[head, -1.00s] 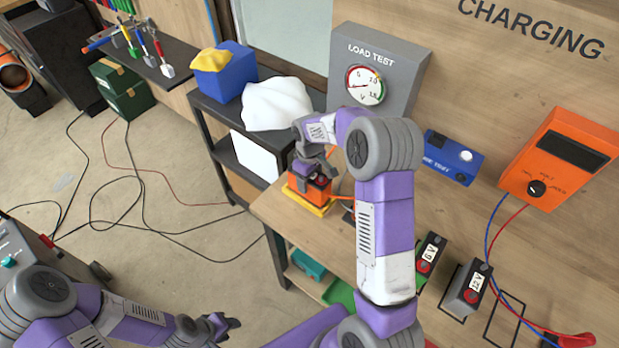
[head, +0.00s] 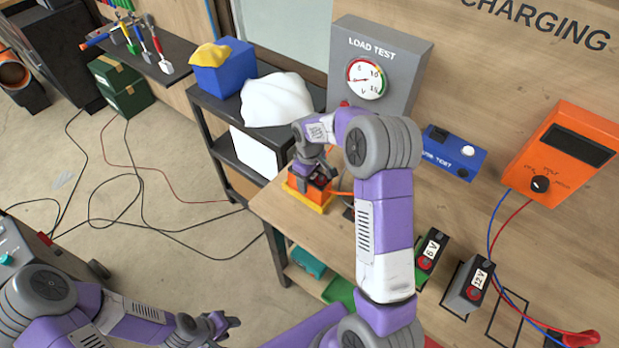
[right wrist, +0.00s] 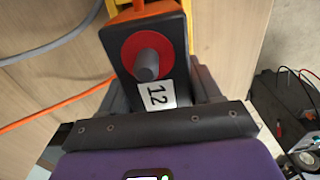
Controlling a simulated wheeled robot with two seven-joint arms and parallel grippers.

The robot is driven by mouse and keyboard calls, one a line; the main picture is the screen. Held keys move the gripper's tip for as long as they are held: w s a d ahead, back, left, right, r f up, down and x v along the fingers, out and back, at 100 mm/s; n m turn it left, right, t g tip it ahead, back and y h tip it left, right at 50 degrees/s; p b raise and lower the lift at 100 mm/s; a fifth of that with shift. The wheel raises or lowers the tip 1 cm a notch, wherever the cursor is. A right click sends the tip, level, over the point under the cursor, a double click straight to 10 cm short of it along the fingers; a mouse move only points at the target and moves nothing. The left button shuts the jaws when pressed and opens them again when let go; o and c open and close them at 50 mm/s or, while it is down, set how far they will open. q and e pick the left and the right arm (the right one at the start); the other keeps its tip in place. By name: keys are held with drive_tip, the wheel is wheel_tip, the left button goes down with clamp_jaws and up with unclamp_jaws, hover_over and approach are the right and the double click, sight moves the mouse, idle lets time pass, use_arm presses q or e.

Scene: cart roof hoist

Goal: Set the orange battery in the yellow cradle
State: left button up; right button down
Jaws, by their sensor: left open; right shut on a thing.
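The orange battery (head: 308,189) stands upright at the yellow cradle (head: 308,203) on the bench. Its orange side meets the yellow rim in the head view; I cannot tell if it is fully seated. My right gripper (head: 316,170) is shut on the battery from above. In the right wrist view the battery's dark top (right wrist: 172,30) shows a red ring with a grey post and a "12" label, and a bit of the yellow cradle (right wrist: 120,4) shows behind it. My left gripper (head: 228,324) is open and empty, low in the head view, away from the bench.
The grey load test box (head: 385,50) stands behind the cradle. An orange cable (head: 342,193) runs beside it. A blue tester (head: 453,153), a 6 V battery (head: 431,249) and a 12 V battery (head: 466,290) are to the right. A white cloth (head: 276,101) lies on the shelf at left.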

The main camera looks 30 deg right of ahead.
drive_tip(key=shift+w+f, duration=0.1)
drive_tip(key=shift+c, duration=1)
unclamp_jaws()
drive_tip(key=shift+o, duration=0.3)
drive_tip(key=shift+f, duration=0.2)
drive_tip(key=shift+r+p, duration=0.3)
drive_tip(key=shift+r, duration=3.6)
drive_tip(key=shift+r, duration=0.1)
